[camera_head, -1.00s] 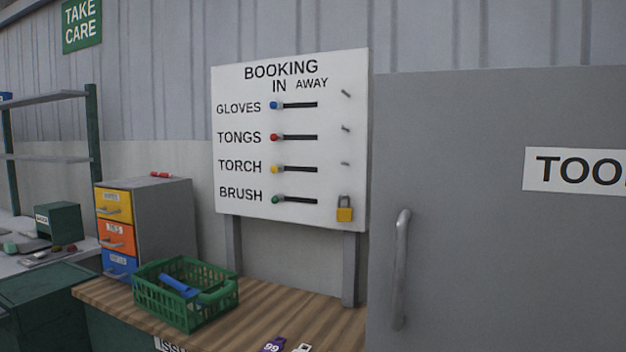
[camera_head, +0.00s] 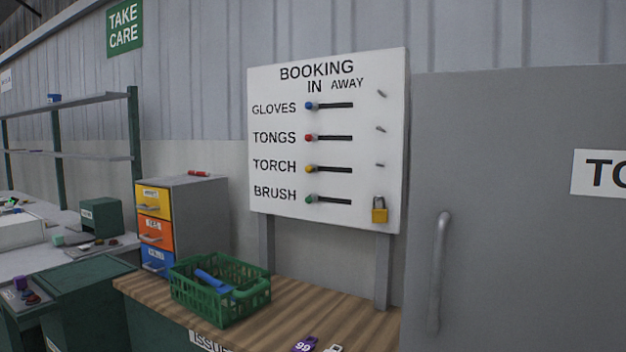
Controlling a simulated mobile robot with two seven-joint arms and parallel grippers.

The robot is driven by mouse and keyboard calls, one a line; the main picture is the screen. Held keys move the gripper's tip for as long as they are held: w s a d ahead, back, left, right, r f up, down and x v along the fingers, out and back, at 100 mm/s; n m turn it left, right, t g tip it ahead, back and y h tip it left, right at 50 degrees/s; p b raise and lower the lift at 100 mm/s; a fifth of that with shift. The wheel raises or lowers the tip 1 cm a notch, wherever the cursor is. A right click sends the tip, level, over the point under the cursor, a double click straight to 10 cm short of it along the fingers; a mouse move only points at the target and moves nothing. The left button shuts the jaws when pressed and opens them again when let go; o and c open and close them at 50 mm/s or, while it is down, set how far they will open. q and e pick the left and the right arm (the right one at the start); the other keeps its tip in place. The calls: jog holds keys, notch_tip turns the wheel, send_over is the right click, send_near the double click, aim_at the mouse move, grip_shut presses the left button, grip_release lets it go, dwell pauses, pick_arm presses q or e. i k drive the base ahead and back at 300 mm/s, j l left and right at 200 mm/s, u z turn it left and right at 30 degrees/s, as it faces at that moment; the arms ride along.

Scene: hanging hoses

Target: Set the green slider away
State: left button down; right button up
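The green slider (camera_head: 311,199) is the lowest knob on the white booking board (camera_head: 355,215), in the BRUSH row. It sits at the left end of its dark slot, under the IN side. Above it, the blue slider (camera_head: 311,106), red slider (camera_head: 311,138) and yellow slider (camera_head: 311,169) also sit at the left ends of their slots. Neither of my grippers shows in the head view.
A yellow padlock (camera_head: 379,214) hangs at the board's lower right, below several small pegs. A green basket (camera_head: 220,309) with a blue item stands on the wooden counter (camera_head: 345,308). A grey cabinet door (camera_head: 500,250) with a handle (camera_head: 438,270) is at the right.

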aim_at(313, 198)
jog(key=i+j+u, duration=0.25)
jog(key=u, duration=0.15)
jog(key=i+j+u, duration=0.1)
jog(key=i+u, duration=0.15)
jog(key=u, duration=0.2)
